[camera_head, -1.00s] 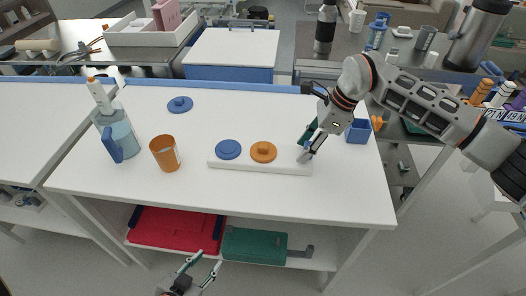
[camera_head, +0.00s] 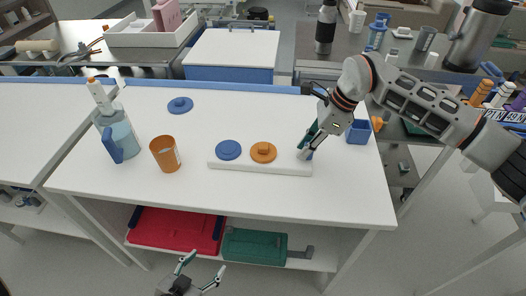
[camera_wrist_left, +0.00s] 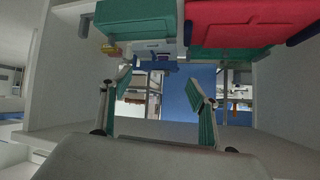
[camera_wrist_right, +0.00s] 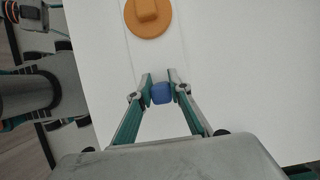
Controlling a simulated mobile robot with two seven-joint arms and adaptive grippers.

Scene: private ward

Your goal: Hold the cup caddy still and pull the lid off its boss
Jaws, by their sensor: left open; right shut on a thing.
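The white cup caddy (camera_head: 230,165) is a long, low bar lying on the white worktop. A round blue lid (camera_head: 228,150) sits on its left part, and an orange lid (camera_head: 263,151) with a raised knob sits near its middle. The orange lid also shows in the right wrist view (camera_wrist_right: 149,14). My right gripper (camera_head: 306,153) is at the caddy's right end, shut on a small blue block (camera_wrist_right: 160,93) there. Whether that block is part of the caddy is unclear. My left gripper (camera_head: 206,270) is open and empty, low in front of the worktop; its spread fingers show in its wrist view (camera_wrist_left: 162,85).
An orange cup (camera_head: 165,154), a blue-handled jug (camera_head: 122,141) and a loose blue lid (camera_head: 180,105) stand left. A blue bin (camera_head: 357,132) is behind my right gripper. Red (camera_head: 172,228) and green (camera_head: 254,246) cases lie on the shelf below. The worktop front is clear.

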